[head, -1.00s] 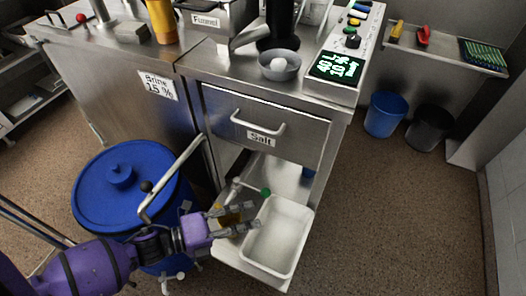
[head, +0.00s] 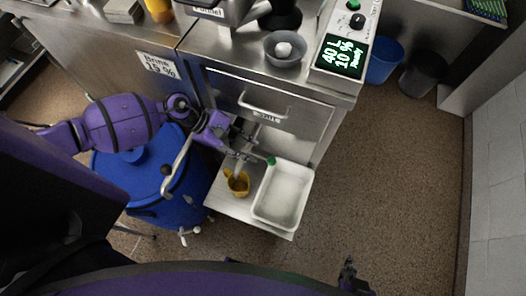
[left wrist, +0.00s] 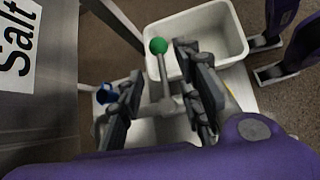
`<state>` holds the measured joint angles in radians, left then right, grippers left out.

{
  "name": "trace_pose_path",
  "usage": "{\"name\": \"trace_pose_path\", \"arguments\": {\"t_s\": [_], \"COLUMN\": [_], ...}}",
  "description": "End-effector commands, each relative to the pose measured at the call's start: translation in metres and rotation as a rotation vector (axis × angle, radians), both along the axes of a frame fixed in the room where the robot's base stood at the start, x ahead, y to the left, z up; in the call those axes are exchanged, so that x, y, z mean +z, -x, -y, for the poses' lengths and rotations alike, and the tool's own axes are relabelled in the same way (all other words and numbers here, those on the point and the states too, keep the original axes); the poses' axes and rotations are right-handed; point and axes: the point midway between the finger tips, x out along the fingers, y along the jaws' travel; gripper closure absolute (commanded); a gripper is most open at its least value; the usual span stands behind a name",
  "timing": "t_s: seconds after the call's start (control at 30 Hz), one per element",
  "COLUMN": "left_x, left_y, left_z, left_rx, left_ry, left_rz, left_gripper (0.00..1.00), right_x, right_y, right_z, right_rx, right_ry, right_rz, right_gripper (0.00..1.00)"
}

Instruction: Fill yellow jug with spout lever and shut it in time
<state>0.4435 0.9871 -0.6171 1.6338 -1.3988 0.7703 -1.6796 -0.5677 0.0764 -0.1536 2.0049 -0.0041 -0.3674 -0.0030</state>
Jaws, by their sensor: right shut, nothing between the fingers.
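The yellow jug (head: 240,188) stands on the low metal shelf, below the spout (head: 238,167). I cannot tell whether liquid runs into it. The spout lever has a green knob (head: 271,161), which also shows in the left wrist view (left wrist: 158,46). My left gripper (head: 248,142) is just above the jug, by the lever. In the left wrist view its fingers (left wrist: 160,62) are apart, with the lever stem seen between them; contact cannot be told. My right gripper (head: 349,272) is shut and empty at the lower right, over the floor, away from the jug.
A white tub (head: 283,222) stands beside the jug on the shelf. A blue barrel (head: 140,185) with a bent handle is at the left. A "Salt" drawer (head: 268,112) is above. The display (head: 341,55) reads "40 L 10 % Ready".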

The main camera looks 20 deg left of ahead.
Motion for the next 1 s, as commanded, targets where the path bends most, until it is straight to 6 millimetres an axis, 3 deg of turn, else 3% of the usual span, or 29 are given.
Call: {"name": "trace_pose_path", "arguments": {"t_s": [0.33, 0.77, 1.0], "left_x": [-0.035, -0.045, -0.045], "left_y": [-0.007, -0.009, -0.009], "left_z": [0.04, 0.049, 0.049], "left_rx": [0.005, 0.006, 0.006], "left_ry": [0.006, 0.004, 0.005], "left_rz": [-0.001, 0.001, 0.0], "left_gripper": [0.67, 0.67, 0.97], "right_x": [0.01, 0.006, 0.006], "right_y": [-0.013, -0.002, -0.001], "right_z": [-0.001, 0.0, 0.0], "right_rx": [0.003, -0.001, -0.001], "right_ry": [-0.002, -0.001, -0.001], "right_rz": [0.024, 0.005, 0.003], "right_gripper": [1.0, 1.0, 1.0]}}
